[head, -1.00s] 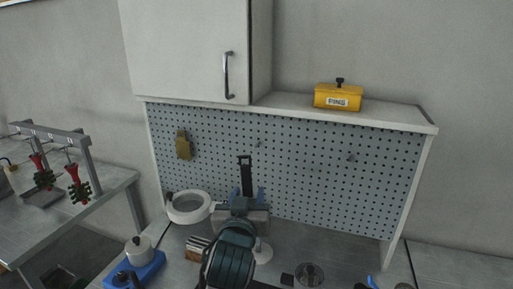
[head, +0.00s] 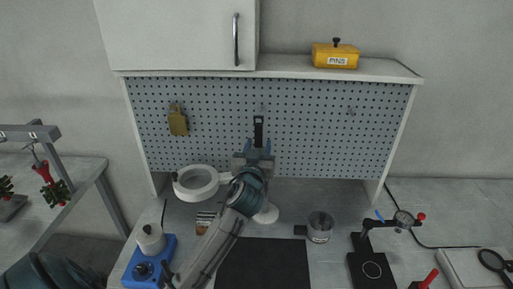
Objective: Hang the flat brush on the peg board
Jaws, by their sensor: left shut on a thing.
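The flat brush (head: 258,131) shows as an upright black handle with a hole near its top, in front of the peg board (head: 310,145). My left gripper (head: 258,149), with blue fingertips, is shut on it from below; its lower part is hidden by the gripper. The handle's top is just below a small peg (head: 262,108). I cannot tell whether the handle touches the peg or the board. Another peg (head: 351,111) farther right is bare. A brass-coloured piece (head: 178,123) hangs at the board's left. My right gripper is out of view.
A white ring lamp (head: 196,183) stands left of my gripper. A blue device (head: 150,262), a glass jar (head: 320,227) and a black stand (head: 370,268) are on the bench. A yellow PINS box (head: 335,56) sits on the shelf above. The board's right half is mostly free.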

